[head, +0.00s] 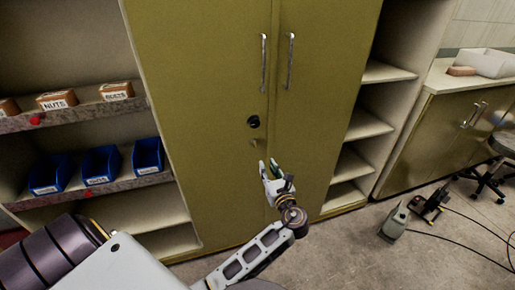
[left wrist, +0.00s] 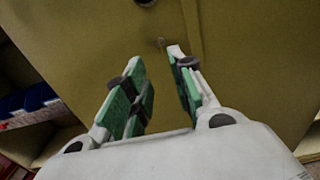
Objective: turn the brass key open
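A tall olive-green cabinet (head: 200,60) with two doors stands in front of me. The brass key (head: 253,142) is a tiny spot on its left door, below a round black lock or knob (head: 254,121). In the left wrist view the key (left wrist: 160,43) shows small, just beyond the fingertips, and its turn angle is too small to tell. My left gripper (head: 267,168) is open and empty, low and slightly right of the key in the head view. Its green-padded fingers (left wrist: 156,60) are spread and apart from the key. My right gripper is not in view.
Two vertical handles (head: 263,62) flank the door seam above the lock. Left shelves hold labelled boxes (head: 57,100) and blue bins (head: 101,165). Open shelves (head: 365,125) stand right of the cabinet. A grey device (head: 394,222) with cables lies on the floor at right.

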